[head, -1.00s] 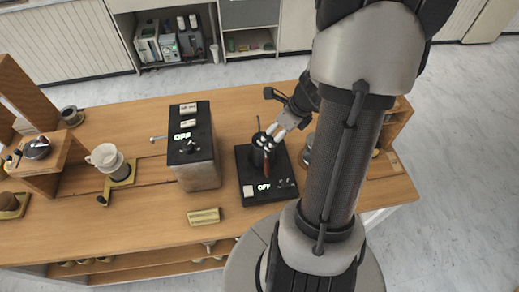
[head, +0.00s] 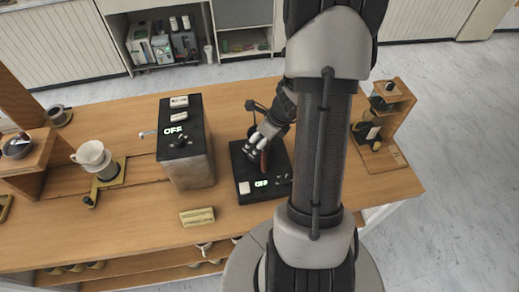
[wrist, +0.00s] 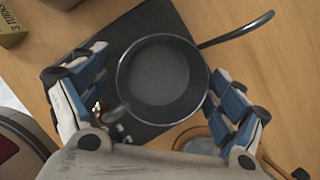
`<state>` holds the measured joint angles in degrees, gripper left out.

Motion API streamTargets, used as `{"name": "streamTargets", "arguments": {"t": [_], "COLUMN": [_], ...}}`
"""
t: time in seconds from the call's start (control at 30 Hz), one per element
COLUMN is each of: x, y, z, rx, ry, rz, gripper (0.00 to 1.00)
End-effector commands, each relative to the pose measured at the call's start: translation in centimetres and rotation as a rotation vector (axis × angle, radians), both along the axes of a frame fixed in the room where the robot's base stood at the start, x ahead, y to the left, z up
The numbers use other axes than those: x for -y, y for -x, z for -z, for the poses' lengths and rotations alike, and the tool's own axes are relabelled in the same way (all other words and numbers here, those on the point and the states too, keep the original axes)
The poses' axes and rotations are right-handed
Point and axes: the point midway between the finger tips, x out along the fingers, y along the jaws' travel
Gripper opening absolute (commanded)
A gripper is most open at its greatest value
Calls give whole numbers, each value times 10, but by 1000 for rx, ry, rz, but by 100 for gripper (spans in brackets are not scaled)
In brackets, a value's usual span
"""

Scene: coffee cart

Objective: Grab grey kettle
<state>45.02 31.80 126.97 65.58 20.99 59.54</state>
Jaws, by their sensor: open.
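The grey kettle (wrist: 163,75) fills the middle of the wrist view, seen from above as a dark round body with a lighter grey centre. Its thin curved spout (wrist: 240,32) points to the upper right. There, the kettle is mostly hidden by my gripper (head: 262,138), with a brown handle (head: 264,161) showing below. My gripper is open, with one blue-and-white finger on each side of the kettle in the wrist view (wrist: 158,66). Contact cannot be told.
A tall dark machine (head: 188,145) stands left of the base. A gold block (head: 197,217) lies in front. A white cup-shaped dripper (head: 91,155) is further left. A wooden stand (head: 388,95) is at the right. A round glass item (wrist: 198,142) is close below the right finger.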

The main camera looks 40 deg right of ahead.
Motion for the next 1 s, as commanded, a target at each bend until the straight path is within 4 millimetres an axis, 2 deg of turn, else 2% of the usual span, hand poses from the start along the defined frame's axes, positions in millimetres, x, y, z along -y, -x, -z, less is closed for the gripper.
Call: {"name": "streamTargets", "arguments": {"t": [0.17,1.0], "x": [0,0], "y": [0,0], "z": [-1,-1], "rx": [0,-1], "ry": [0,1], "rz": [-1,-1], "gripper": [87,31]}}
